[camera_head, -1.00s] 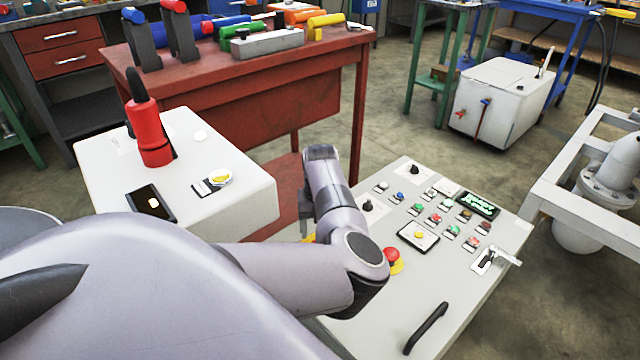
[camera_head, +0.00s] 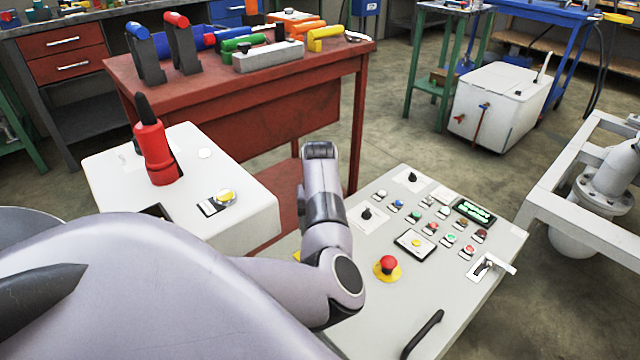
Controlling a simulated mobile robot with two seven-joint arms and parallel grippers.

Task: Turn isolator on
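I cannot tell for sure which control is the isolator. The sloped grey control panel (camera_head: 470,300) carries a silver lever switch (camera_head: 490,266) at its right edge, dark rotary knobs (camera_head: 367,213) at its upper left and a red mushroom button on a yellow ring (camera_head: 387,265). My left arm (camera_head: 320,225) crosses the view and its far end stands over the panel's left edge. The fingers of my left gripper do not show; they are hidden by the arm or out of sight. My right gripper is not in view.
A lit display (camera_head: 474,211) and several coloured buttons fill the panel's upper part. A black handle (camera_head: 422,334) is on its lower part. A white box (camera_head: 245,225) with a red, black-topped handle (camera_head: 154,153) stands left. A red workbench (camera_head: 240,118) stands behind; a grey frame (camera_head: 575,230) stands right.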

